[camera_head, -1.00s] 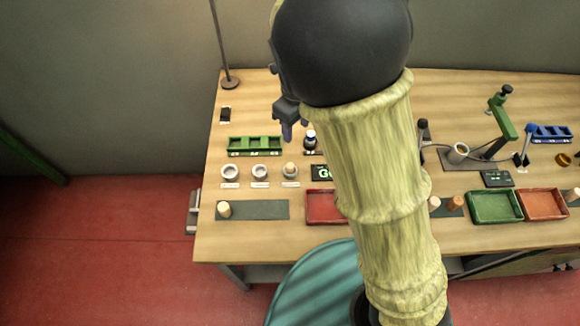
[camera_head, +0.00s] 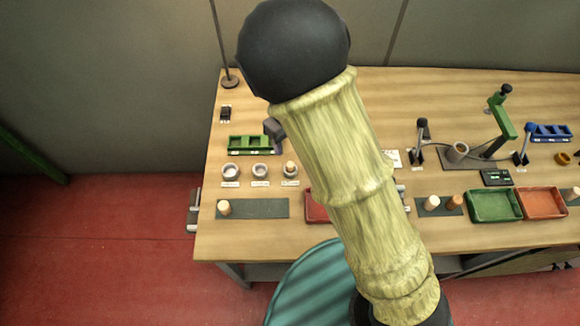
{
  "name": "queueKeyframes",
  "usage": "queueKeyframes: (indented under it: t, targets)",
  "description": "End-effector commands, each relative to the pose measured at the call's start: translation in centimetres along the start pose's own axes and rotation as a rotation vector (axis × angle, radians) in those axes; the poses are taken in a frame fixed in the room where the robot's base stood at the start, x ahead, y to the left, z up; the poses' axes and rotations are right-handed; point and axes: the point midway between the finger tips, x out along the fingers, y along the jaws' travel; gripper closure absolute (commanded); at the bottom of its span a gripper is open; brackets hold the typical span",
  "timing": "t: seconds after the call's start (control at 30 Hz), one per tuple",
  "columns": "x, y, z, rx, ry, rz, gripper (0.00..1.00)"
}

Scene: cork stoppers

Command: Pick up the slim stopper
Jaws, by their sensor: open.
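Several cork stoppers are on the bench. A pale one (camera_head: 224,208) stands at the left end of a dark green mat (camera_head: 262,209). Another stopper (camera_head: 290,168) sits upright in the rightmost of the white rings. A pale stopper (camera_head: 432,203) and a browner one (camera_head: 454,202) stand on a dark mat to the right of my arm. I cannot tell for sure which is the slim one. My gripper (camera_head: 277,146) is mostly hidden behind my arm, above the back left of the bench near the green tray. It is open, and I see nothing held.
A green compartment tray (camera_head: 249,143) stands behind the white rings. A red tray (camera_head: 316,206) is partly hidden by my arm. Green (camera_head: 493,206) and orange (camera_head: 543,203) trays lie at the right. A green-armed stand (camera_head: 503,118) rises behind them. The front left bench edge is clear.

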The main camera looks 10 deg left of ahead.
Motion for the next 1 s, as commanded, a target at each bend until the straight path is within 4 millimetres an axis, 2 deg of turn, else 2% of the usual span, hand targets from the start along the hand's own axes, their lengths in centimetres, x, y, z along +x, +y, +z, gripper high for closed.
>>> queueKeyframes:
  t: [0.2, 0.3, 0.73, 0.87, 1.0]
  targets:
    - [3.9, -0.1, -0.1, 0.002, 0.004, 0.001, 0.53]
    - [5.0, -0.1, -0.1, 0.001, 0.002, 0.001, 0.53]
    - [5.6, -0.1, -0.1, 0.001, 0.001, 0.000, 0.53]
    - [7.0, -0.2, -0.5, 0.002, 0.004, 0.001, 0.53]
    - [9.1, -0.3, -0.8, 0.002, 0.003, 0.001, 0.53]
